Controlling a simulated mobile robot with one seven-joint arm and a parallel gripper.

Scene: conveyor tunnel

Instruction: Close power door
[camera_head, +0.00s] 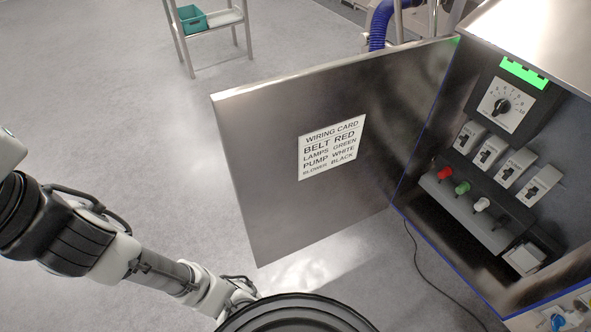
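The power door (270,190) is a flat grey metal panel. It stands wide open, swung out to the left from its hinge side at the cabinet. A white wiring card (332,147) is on its inner face. The power cabinet (425,200) at the right is open and shows its inside. My arm reaches in from the left edge towards the bottom centre, below and left of the door. My gripper cannot be made out; the arm's far end runs behind a dark round shape at the bottom. No contact between arm and door shows.
Inside the cabinet are a dial (502,105), several switches (492,151) and red, green, white and black plugs. A black cable (430,275) runs along the floor below. A stand with a teal bin (191,20) and a blue hose (379,25) are behind. The left floor is clear.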

